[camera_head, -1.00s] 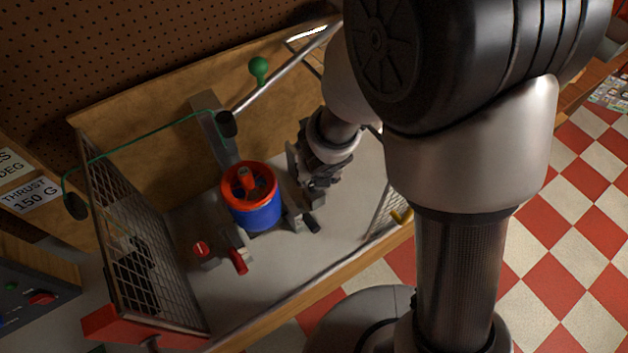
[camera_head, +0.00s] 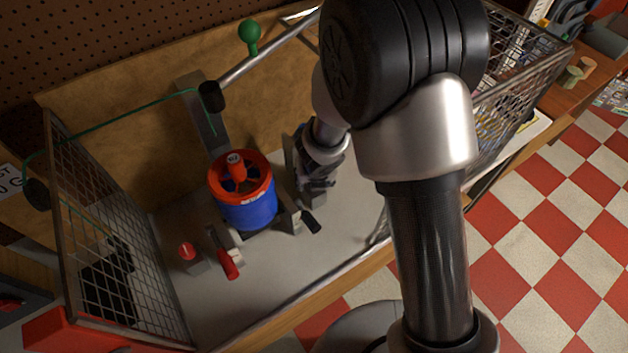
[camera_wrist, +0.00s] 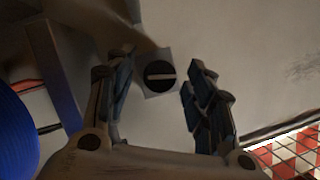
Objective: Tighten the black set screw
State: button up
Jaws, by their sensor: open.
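The black set screw (camera_wrist: 160,74) shows in the wrist view as a round black head with a pale, nearly level slot, set in a small grey block (camera_wrist: 151,53). My gripper (camera_wrist: 158,68) is open, with one finger on each side of the screw head and a gap to both. How high the fingertips are above it, I cannot tell. In the head view my gripper (camera_head: 317,192) points down at the bench, right of the blue and red ducted rotor (camera_head: 246,207).
A red slotted screw (camera_head: 187,251) and a red lever (camera_head: 228,264) sit left of the rotor. A mesh guard (camera_head: 115,240) stands at left. The bench front is clear.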

jog(key=c, duration=1.1)
jog(key=shift+o, duration=0.2)
jog(key=m+h+p, duration=0.1)
jog(key=m+p, duration=0.1)
jog(key=m, duration=0.1)
jog(key=shift+a+r, duration=0.15)
jog(key=m+h+p, duration=0.1)
jog(key=m+p, duration=0.3)
jog(key=shift+a+m+g+h, duration=0.1)
jog(key=shift+m+g+h, duration=0.2)
jog(key=shift+h, duration=0.1)
jog(key=m+g+h+p, duration=0.1)
jog(key=m+p, duration=0.1)
jog(key=m, duration=0.1)
jog(key=shift+w+m, duration=0.1)
jog(key=shift+m, duration=0.2)
jog(key=shift+a+m+g+h+p, duration=0.1)
jog(key=shift+m+g+h+p, duration=0.4)
jog(key=shift+m, duration=1.7)
